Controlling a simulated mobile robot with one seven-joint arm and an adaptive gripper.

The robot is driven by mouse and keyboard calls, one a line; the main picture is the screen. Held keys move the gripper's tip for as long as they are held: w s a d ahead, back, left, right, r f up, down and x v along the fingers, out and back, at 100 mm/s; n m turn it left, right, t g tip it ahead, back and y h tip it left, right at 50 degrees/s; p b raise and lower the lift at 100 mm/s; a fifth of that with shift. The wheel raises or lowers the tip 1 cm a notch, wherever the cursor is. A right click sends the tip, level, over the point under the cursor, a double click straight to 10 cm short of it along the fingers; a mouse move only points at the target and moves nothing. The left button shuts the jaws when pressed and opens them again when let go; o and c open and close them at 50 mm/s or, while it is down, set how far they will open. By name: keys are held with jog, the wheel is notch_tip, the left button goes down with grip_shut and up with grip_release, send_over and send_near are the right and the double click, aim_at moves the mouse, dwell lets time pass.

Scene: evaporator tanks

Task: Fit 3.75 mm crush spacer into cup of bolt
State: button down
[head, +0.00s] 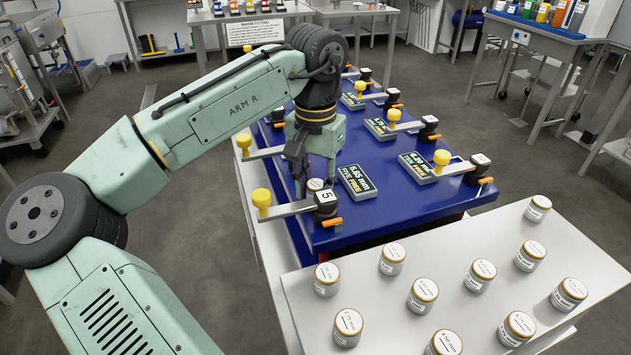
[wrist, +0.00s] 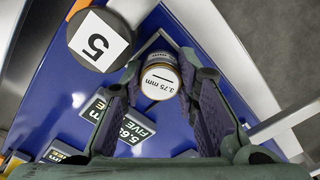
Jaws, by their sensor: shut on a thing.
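My gripper (head: 316,178) is over the near left part of the blue table, pointing down beside the block numbered 5 (head: 326,203). It is shut on the 3.75 mm spacer, a small pale canister with a gold rim. The spacer's label (wrist: 160,82) reads clearly between the fingers in the wrist view; in the head view only a bit of the spacer (head: 315,185) shows behind block 5. Block 5 also shows in the wrist view (wrist: 98,42), close to the spacer with a gap between. I cannot make out the cup or whether the spacer touches anything beneath.
A display (head: 356,181) reading 5.65 mm, FIVE FREE lies right of my gripper. Yellow-knobbed clamp bars (head: 262,199) and other numbered blocks line the table edges. A white table (head: 450,265) in front holds several labelled canisters. Bare blue surface (head: 385,205) lies right of the display.

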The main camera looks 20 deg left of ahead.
aim_at(315, 184)
jog(key=shift+f, duration=0.15)
jog(key=c, duration=1.2)
grip_release()
jog(key=shift+c, duration=0.2)
notch_tip(315, 184, up, 12)
